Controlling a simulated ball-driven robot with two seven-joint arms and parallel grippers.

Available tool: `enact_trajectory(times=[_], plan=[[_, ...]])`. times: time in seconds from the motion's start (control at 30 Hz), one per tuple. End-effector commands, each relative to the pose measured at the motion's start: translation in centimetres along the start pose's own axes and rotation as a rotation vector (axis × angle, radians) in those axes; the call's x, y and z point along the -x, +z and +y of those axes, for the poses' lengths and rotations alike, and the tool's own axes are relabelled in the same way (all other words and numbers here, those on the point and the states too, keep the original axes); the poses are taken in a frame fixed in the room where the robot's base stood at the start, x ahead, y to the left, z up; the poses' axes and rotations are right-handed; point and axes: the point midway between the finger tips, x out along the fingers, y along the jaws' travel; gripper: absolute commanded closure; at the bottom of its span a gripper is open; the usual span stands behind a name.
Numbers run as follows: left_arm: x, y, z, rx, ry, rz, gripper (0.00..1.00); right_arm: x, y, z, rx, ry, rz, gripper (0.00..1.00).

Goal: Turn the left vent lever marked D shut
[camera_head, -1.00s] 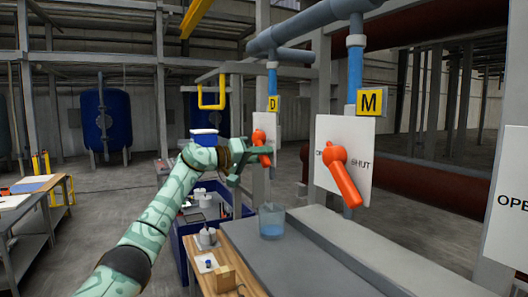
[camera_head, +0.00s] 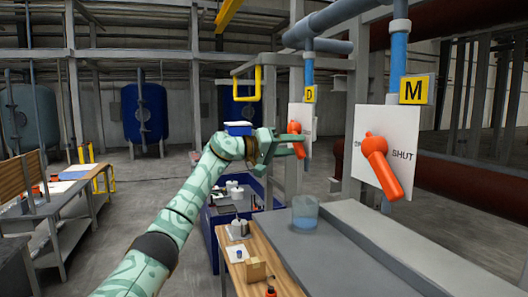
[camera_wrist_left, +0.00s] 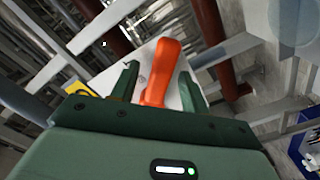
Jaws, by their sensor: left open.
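The orange vent lever (camera_head: 294,127) under the yellow D sign (camera_head: 310,94) is mounted on a white plate, and its handle slants down in the head view. My left gripper (camera_head: 289,143) is at this lever, partly covering it. In the left wrist view the orange lever (camera_wrist_left: 162,72) stands between the two green fingers of my open left gripper (camera_wrist_left: 158,85). Clear space shows on the left finger's side, while the lever lies nearer the right finger. Whether a finger touches it I cannot tell. Plate markings at D are unreadable. My right gripper is out of view.
A second orange lever (camera_head: 383,168) under the M sign (camera_head: 416,89) hangs on a plate reading SHUT, right of D. Below are a grey bench (camera_head: 340,243), a beaker of blue liquid (camera_head: 305,213) and a wooden table (camera_head: 255,243). A yellow bracket (camera_head: 258,84) hangs behind.

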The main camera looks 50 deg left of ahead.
Motion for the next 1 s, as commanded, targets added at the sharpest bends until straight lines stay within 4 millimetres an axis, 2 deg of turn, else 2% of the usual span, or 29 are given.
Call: enact_trajectory(times=[0.03, 0.3, 0.5, 0.7, 1.0], plan=[[1.2, 0.4, -0.6, -0.006, -0.006, 0.0, 0.55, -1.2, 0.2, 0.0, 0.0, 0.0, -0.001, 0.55], [8.6, 0.6, -0.7, -0.003, -0.006, 0.0, 0.55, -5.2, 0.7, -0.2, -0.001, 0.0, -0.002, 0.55], [12.5, 0.4, -0.5, 0.0, -0.004, 0.0, 0.55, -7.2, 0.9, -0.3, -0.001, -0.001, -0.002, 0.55], [14.1, 0.1, -0.2, 0.001, 0.0, -0.001, 0.55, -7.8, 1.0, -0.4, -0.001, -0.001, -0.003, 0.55], [14.1, 0.0, 0.0, 0.001, 0.0, 0.0, 0.55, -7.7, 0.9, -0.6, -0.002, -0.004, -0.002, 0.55]])
